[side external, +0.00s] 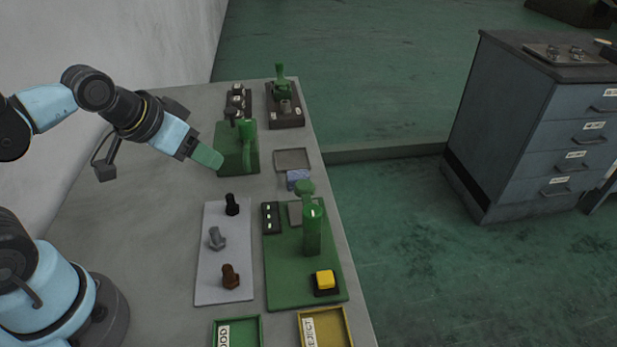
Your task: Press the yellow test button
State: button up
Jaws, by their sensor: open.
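The yellow test button (324,279) sits on a black base at the front right corner of a green plate (285,285). A green upright post (312,232) with a rounded head stands on the same plate just behind the button. My gripper (207,157) is at the upper left, well apart from the button, with its green fingers pointing down and right near a green machine block (238,160). It is open, and I see nothing between the fingers. I cannot tell whether the fingers touch the block.
A grey board (222,285) holds a black bolt (232,205), a grey bolt (217,239) and a brown bolt (230,275). Green (260,333) and yellow (349,331) trays stand at the front. A blue block (298,178) lies behind the post. A drawer cabinet (510,130) stands apart on the right.

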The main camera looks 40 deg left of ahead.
grip_shut()
dwell(1.5)
